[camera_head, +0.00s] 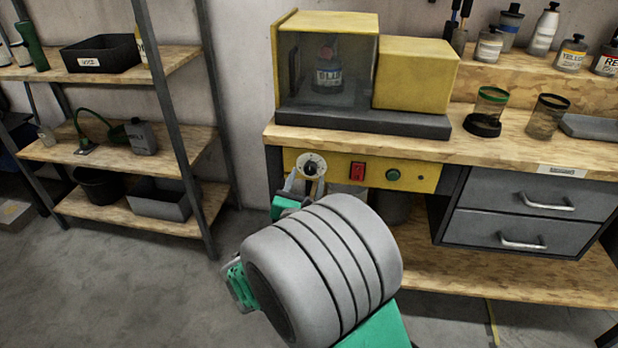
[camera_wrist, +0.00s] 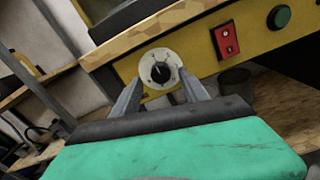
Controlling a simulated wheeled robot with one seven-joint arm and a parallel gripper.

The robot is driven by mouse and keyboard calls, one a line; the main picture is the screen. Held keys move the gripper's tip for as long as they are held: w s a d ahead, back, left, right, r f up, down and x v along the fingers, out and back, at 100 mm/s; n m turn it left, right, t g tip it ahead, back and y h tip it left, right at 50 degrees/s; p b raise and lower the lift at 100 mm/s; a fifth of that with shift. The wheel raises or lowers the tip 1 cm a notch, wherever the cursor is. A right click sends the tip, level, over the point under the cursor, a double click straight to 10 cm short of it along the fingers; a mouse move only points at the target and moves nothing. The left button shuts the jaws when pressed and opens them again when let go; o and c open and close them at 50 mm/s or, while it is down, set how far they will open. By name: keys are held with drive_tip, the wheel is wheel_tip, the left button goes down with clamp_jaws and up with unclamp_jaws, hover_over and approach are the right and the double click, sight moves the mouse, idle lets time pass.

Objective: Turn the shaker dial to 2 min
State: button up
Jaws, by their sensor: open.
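The shaker dial (camera_head: 311,166) is a round white plate with a dark knob on the yellow front panel (camera_head: 410,178) below the bench top. In the wrist view the dial (camera_wrist: 160,69) shows a black knob with a pale pointer line; its markings are too small to read. My gripper (camera_wrist: 163,84) is open, one grey finger on each side of the dial's lower part. I cannot tell whether the fingertips touch the plate; the knob looks free between them. In the head view my arm hides most of the gripper. The yellow shaker (camera_head: 418,75) stands above, with a labelled bottle (camera_head: 328,76) behind its clear window.
A red switch (camera_head: 357,171) and a green button (camera_head: 393,175) sit right of the dial on the panel. Grey drawers (camera_head: 530,215) are farther right. A shelf rack (camera_head: 190,130) stands at left. Jars (camera_head: 546,117) stand on the bench top (camera_head: 450,150).

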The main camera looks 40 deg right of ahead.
sight(310, 171)
drive_tip(key=shift+x, duration=1.45)
drive_tip(key=shift+c, duration=0.4)
clamp_jaws()
drive_tip(key=shift+d, duration=0.1)
